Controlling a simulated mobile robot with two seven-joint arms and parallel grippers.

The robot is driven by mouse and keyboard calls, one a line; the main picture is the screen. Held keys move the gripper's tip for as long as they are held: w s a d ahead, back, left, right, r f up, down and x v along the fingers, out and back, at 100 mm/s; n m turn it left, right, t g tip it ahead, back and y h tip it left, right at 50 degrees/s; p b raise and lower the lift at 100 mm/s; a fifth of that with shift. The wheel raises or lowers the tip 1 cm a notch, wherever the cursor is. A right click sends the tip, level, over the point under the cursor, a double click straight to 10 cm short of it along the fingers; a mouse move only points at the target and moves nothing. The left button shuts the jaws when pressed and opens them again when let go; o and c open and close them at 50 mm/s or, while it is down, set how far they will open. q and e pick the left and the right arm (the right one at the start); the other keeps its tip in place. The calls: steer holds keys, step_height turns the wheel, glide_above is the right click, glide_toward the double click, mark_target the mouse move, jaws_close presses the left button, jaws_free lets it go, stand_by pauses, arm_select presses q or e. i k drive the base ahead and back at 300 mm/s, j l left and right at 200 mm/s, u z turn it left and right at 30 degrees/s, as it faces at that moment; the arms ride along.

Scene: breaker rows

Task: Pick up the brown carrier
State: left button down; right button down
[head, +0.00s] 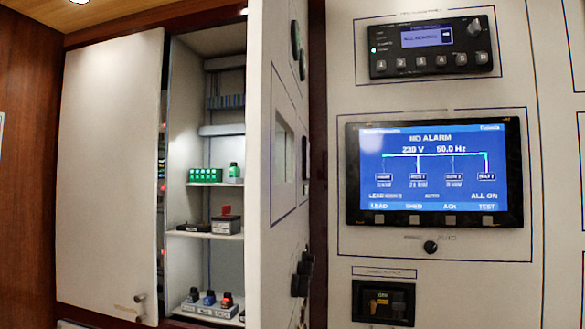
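I cannot make out a clearly brown carrier in the head view. Inside the open cabinet, the middle shelf (200,236) bears a low dark item (193,228), too small to tell whether it is brown or a carrier. Beside it on the right is a grey-brown box (227,225) with a red piece (226,210) at its top. Neither of my grippers is in view.
The upper shelf holds a green block (205,175) and a small green-topped item (234,171). A lower tray (212,312) holds several knobs. A cabinet door (108,170) and a panel edge (262,200) flank the narrow opening. A screen (434,172) is at right.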

mark_target(228, 302)
steer(key=u, duration=0.4)
steer(key=j+u, duration=0.1)
steer(key=u, duration=0.25)
steer(key=i+u, duration=0.1)
steer(key=u, duration=0.7)
steer(key=i+j+u, duration=0.1)
steer(key=i+u, duration=0.4)
steer(key=i, duration=0.25)
steer(key=i+l+u, duration=0.15)
steer(key=i+u, duration=0.3)
steer(key=i, duration=0.3)
steer(key=z, duration=2.85)
